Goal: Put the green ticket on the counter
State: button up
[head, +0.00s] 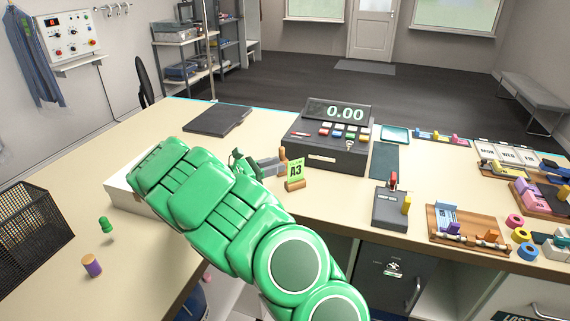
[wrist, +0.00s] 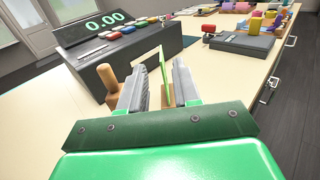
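In the wrist view the ticket (wrist: 165,73) shows nearly edge-on as a thin green strip between my fingers, with a gap visible on both sides. The holder's wooden peg (wrist: 107,78) is just outside my left finger. My gripper (head: 270,165) is open, its fingers pointing toward the ticket; it also shows in the wrist view (wrist: 162,88). The ticket's lower edge is partly hidden by my gripper in the wrist view.
The cash register (head: 328,145) reads 0.00 and stands close behind the ticket. A dark card reader (head: 390,206) and a wooden tray (head: 467,230) are to the right. A green figure (head: 106,226) and a purple cylinder (head: 92,265) are at the left. A dark flat pad (head: 218,120) lies behind.

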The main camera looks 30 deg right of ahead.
notch_tip(320, 180, up, 7)
jog(key=shift+d, duration=0.2)
dwell(0.5)
